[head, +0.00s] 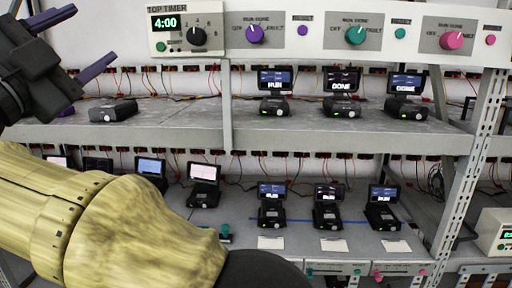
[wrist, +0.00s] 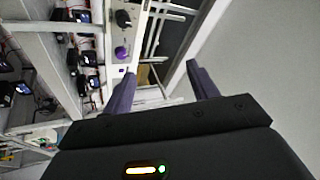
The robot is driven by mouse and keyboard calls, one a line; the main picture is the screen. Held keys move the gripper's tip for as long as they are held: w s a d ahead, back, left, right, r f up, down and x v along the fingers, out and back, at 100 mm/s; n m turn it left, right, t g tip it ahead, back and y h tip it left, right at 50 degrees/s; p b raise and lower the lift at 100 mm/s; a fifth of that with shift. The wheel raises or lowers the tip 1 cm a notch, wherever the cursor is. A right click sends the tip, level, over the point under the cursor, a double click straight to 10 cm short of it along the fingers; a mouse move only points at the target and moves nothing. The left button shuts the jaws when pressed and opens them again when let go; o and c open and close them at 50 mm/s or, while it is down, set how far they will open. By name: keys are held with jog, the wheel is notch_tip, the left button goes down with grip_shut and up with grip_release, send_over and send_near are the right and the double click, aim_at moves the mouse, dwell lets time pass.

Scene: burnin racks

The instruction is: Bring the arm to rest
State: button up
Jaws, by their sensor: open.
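My gripper (head: 76,47) is at the upper left of the head view, raised in front of the rack. Its two purple fingers stand apart with nothing between them. In the wrist view my gripper (wrist: 161,90) also shows open and empty, with the rack seen sideways to its left and a plain grey surface to its right. My arm crosses the lower left of the head view and hides part of the lower shelf.
A control panel (head: 300,12) with a green 4:00 timer and coloured knobs runs along the top. The upper shelf (head: 170,117) and lower shelf (head: 300,236) hold several black devices with screens. A metal post (head: 477,150) stands at right.

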jog(key=w+f+n+t+y, duration=0.1)
jog(key=w+f+n+y, duration=0.3)
jog(key=w+n+y, duration=0.35)
jog(key=w+f+n+t+y, duration=0.1)
jog(key=w+f+n+y, duration=0.4)
jog(key=w+n+y, duration=0.25)
jog(key=w+d+f+n+g, duration=0.3)
jog(key=d+f+g, duration=0.15)
jog(key=f, duration=0.55)
jog(key=w+d+f+n+g, duration=0.35)
jog(key=d+f, duration=0.25)
jog(key=f, duration=0.5)
jog(key=s+d+f+m+g+h, duration=0.1)
jog(key=s+d+f+g+h, duration=0.2)
jog(key=d+f, duration=0.55)
jog(key=s+d+f+m+g+h, duration=0.15)
jog(key=s+d+f+g, duration=0.25)
jog(key=d+f, duration=0.5)
jog(key=s+d+f+m+g+h, duration=0.1)
jog(key=s+d+f+g, duration=0.2)
jog(key=s+d+f, duration=0.2)
jog(key=s+d+f+g+h, duration=0.1)
jog(key=s+d+f+g, duration=0.2)
jog(key=s, duration=0.8)
notch_tip(320, 180, down, 3)
jog(key=d, duration=0.2)
jog(key=shift+s+d+m+h, duration=0.25)
jog(key=shift+d+m+h, duration=0.1)
jog(key=shift+d+m, duration=0.05)
jog(key=shift+w, duration=0.25)
